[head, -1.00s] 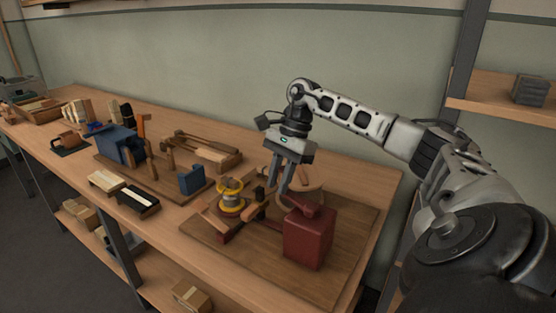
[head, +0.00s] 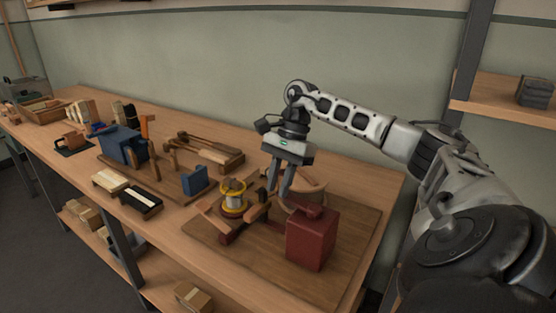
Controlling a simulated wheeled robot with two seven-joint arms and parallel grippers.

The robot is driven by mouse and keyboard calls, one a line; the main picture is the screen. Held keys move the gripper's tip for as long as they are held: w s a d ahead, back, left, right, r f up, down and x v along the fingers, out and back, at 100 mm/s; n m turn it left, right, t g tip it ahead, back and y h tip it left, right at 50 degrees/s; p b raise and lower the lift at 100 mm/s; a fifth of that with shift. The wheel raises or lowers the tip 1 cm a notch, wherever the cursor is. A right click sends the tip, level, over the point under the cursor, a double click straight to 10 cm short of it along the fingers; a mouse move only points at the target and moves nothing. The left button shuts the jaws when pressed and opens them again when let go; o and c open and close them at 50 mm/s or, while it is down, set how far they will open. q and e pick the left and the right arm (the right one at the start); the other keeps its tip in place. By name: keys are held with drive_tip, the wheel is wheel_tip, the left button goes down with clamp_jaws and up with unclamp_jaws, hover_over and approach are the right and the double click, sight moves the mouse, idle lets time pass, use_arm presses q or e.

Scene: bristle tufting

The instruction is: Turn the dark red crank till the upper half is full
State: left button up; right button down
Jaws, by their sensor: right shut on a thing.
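A dark red box (head: 312,240) stands on the wooden board at the front right. The dark red crank (head: 309,210) lies across its top, reaching left toward my right gripper. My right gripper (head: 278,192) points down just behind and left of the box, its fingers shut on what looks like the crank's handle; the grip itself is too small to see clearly. A yellow-rimmed spool (head: 233,204) stands left of the fingers, beside wooden bars. I cannot make out an upper half or how full it is. My left gripper is out of view.
The board (head: 270,262) is bare in front of the box. A round tan wooden part (head: 308,187) sits behind the fingers. Further left are a blue machine (head: 122,146), a small blue block (head: 194,180) and trays of brush parts. A wall runs behind the bench.

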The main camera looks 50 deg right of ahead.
drive_tip(key=shift+s+a+f+n+g, duration=0.25)
drive_tip(key=shift+s+a+n+g, duration=0.2)
drive_tip(key=shift+n, duration=0.35)
idle(2.3)
drive_tip(key=c, duration=1.5)
unclamp_jaws()
drive_tip(key=shift+o, duration=1.3)
drive_tip(key=shift+s+r, duration=0.1)
drive_tip(key=shift+a, duration=0.1)
drive_tip(key=shift+w+r, duration=0.15)
drive_tip(key=shift+w, duration=0.05)
